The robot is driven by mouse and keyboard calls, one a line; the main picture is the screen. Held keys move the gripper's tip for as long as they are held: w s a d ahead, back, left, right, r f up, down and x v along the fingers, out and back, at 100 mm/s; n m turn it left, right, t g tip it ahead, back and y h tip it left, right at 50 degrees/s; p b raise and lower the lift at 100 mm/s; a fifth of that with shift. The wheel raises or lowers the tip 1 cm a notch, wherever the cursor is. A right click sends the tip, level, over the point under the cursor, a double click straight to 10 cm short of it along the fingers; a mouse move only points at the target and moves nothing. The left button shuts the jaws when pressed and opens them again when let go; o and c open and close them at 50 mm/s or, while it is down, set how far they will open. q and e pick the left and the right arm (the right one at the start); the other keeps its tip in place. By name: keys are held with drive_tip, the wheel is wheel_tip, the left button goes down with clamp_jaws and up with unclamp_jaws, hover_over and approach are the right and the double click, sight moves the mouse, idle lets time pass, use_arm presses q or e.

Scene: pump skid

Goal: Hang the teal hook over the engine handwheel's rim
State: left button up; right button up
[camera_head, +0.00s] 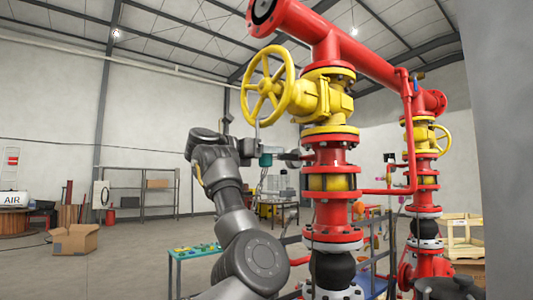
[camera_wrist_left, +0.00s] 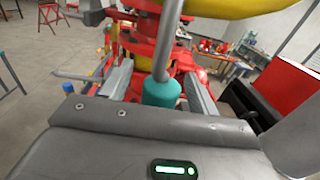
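The large yellow handwheel (camera_head: 268,87) stands upright on the near red pipe column. The teal hook has a teal grip (camera_head: 265,160) and a thin grey rod rising from it towards the lower part of that wheel's rim. My left gripper (camera_head: 272,157) holds it in the air below the wheel. In the left wrist view the teal grip (camera_wrist_left: 161,92) sits between the fingers, and the rod runs up out of frame beside a yellow curve (camera_wrist_left: 225,8), seemingly the rim. I cannot tell whether the hook's top touches the rim. I cannot make out my right gripper.
The red pipe column (camera_head: 330,155) stands just right of my left gripper. A smaller yellow handwheel (camera_head: 441,140) is on the column behind. A green-topped table (camera_head: 197,251), a cardboard box (camera_head: 76,239) and shelves (camera_head: 140,190) stand to the left, with open floor between.

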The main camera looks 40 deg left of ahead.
use_arm(q)
drive_tip(key=shift+s+a+f, duration=0.1)
drive_tip(key=shift+s, duration=0.1)
drive_tip(key=b+v, duration=0.5)
drive_tip(key=v, duration=0.5)
drive_tip(key=shift+s, duration=0.25)
drive_tip(key=shift+w, duration=0.1)
